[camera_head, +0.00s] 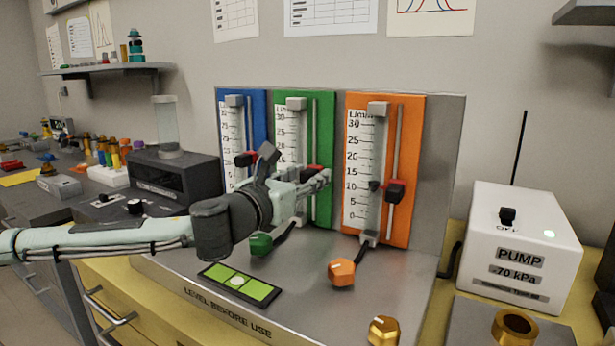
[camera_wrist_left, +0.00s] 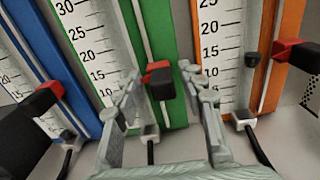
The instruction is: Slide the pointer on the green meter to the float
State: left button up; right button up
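The green meter (camera_head: 323,125) stands between the blue and orange meters, and its green panel also shows in the wrist view (camera_wrist_left: 158,25). Its red and black pointer (camera_wrist_left: 160,80) sits on the vertical rail right of the scale; in the head view the pointer (camera_head: 311,172) is partly covered by my gripper. My left gripper (camera_head: 320,180) is in front of the green meter. In the wrist view its fingers (camera_wrist_left: 160,84) are spread, one on each side of the pointer, with no clear contact. The green meter's float cannot be made out. My right gripper is not in view.
The blue meter's pointer (camera_wrist_left: 43,98) and the orange meter's pointer (camera_wrist_left: 297,54) flank my gripper closely. A green knob (camera_head: 260,244) and an orange knob (camera_head: 341,272) stand below. A white pump box (camera_head: 520,250) is at the right.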

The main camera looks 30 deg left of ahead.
pick_arm(q)
jog(key=shift+d, duration=0.1)
notch_tip(320, 180, up, 10)
jog(key=shift+r, duration=0.1)
dwell(0.5)
dwell(0.5)
